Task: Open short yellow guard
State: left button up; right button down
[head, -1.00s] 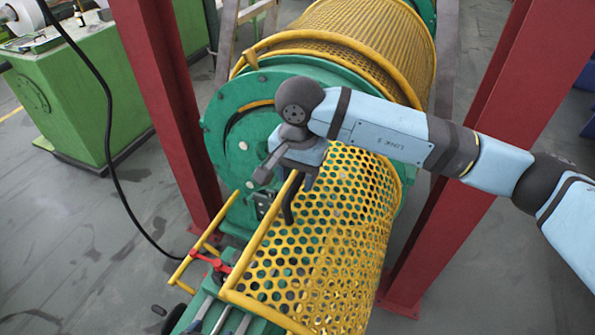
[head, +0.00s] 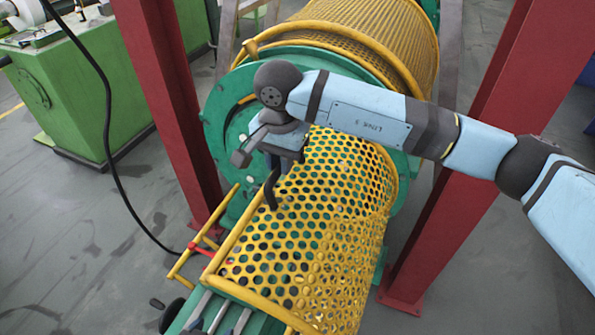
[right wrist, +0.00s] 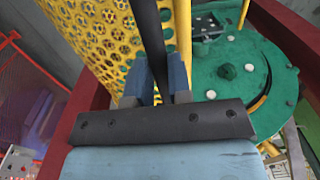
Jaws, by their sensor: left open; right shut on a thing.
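The short yellow guard (head: 318,222) is a perforated curved cover in the middle of the head view, over the near part of the green machine. My right gripper (head: 270,182) is above its left side, shut on a slim black handle (right wrist: 150,35) that looks attached to the guard. In the right wrist view the handle runs between the two fingers, with the guard's mesh (right wrist: 90,35) at left and its yellow edge bar (right wrist: 183,30) just right of the handle. My right arm hides part of the guard's far end. My left gripper is not in view.
A longer yellow mesh guard (head: 360,30) stands behind the green disc (head: 215,115). Red posts (head: 168,110) and (head: 440,215) flank the machine. A yellow rail frame (head: 205,240) with a red part is at lower left. A green cabinet (head: 75,105) stands far left.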

jog(key=w+a+f+b, duration=0.2)
jog(key=w+a+b, duration=0.2)
jog(key=a, duration=0.6)
jog(key=shift+f+b, duration=0.4)
jog(key=shift+b, duration=0.4)
jog(key=shift+w, duration=0.1)
jog(key=c, duration=1.1)
grip_release()
jog(key=shift+o, duration=0.2)
notch_tip(320, 180, up, 14)
jog(key=b, duration=0.1)
jog(key=shift+d+f, duration=0.1)
